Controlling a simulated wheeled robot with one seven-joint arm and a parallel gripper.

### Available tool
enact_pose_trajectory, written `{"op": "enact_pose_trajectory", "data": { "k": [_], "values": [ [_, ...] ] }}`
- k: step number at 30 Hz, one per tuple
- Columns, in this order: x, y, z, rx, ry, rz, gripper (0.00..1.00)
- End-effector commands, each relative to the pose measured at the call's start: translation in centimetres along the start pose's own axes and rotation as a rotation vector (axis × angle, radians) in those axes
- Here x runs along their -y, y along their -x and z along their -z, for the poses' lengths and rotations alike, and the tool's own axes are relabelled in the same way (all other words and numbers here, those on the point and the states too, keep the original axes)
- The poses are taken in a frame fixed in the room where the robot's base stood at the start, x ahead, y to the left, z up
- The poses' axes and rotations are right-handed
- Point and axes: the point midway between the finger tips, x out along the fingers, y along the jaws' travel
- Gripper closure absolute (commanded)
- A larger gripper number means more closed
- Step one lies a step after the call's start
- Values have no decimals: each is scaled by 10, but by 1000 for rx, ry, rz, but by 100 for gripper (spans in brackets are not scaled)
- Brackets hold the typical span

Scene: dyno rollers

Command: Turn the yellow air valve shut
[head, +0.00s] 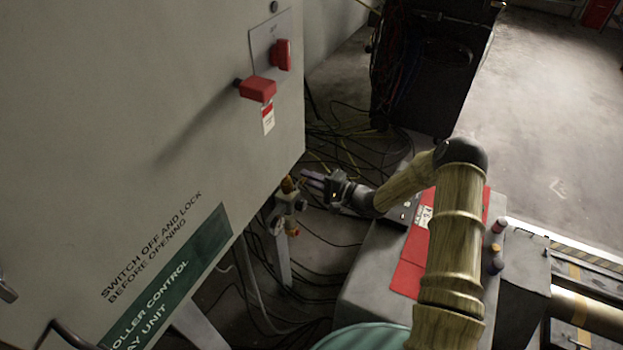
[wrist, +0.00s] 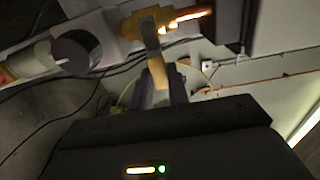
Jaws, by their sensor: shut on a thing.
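The yellow air valve (head: 287,185) is on a small fitting beside the lower right edge of the grey cabinet, in the head view. In the wrist view its yellow handle (wrist: 146,22) is at the top middle, with a brightly lit orange end pointing right. My gripper (head: 311,178) reaches in from the right at the valve. In the wrist view my gripper (wrist: 158,76) has its fingers closed about the part of the handle that points down toward me. The fingers hide part of the handle. The valve body is small and dim in the head view.
The grey cabinet (head: 130,110) fills the left, with a red switch handle (head: 257,89) and a hanging tag. A dark cylindrical fitting (wrist: 76,50) sits left of the valve. Cables (head: 340,150) lie on the floor. A grey box with a red panel (head: 408,262) stands at right.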

Motion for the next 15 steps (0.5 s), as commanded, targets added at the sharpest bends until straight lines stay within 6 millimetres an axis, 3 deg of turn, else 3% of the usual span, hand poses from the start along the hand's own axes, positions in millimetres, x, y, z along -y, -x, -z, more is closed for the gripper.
{"op": "enact_pose_trajectory", "data": {
  "k": [1,4,15],
  "values": [
    [-5,2,-1,1,-6,-9,79],
    [-4,2,-1,0,-5,-8,61],
    [-2,5,0,-2,-1,-3,61]
  ]
}}
